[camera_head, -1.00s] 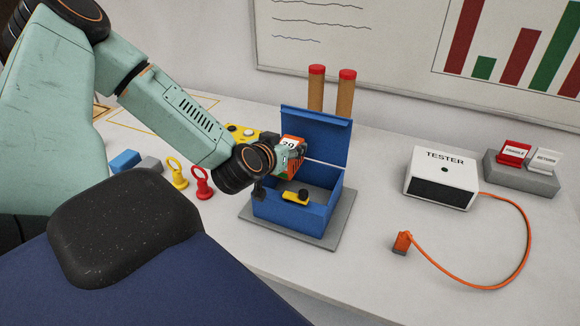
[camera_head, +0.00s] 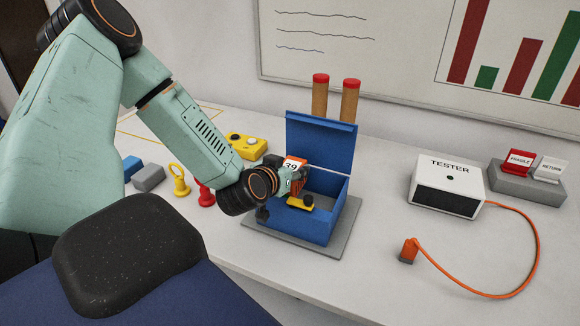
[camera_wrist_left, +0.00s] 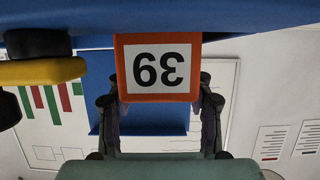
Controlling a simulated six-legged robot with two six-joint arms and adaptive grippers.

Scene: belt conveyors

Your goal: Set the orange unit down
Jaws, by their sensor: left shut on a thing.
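The orange unit (camera_head: 302,180) has a white label reading 39. My left gripper (camera_head: 292,182) is shut on it. The unit is at the left side of the open blue box (camera_head: 296,227), low by its rim and in front of the raised lid (camera_head: 320,145). I cannot tell whether it touches the box. In the left wrist view the unit (camera_wrist_left: 120,67) shows its label upside down between the fingers (camera_wrist_left: 158,105), with the blue box (camera_wrist_left: 240,14) along the top edge. The unit's underside is hidden. My right gripper is not in view.
The box stands on a grey plate (camera_head: 345,232). Two red-topped brown posts (camera_head: 320,98) stand behind. A white tester (camera_head: 447,185) with an orange cable is at right.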

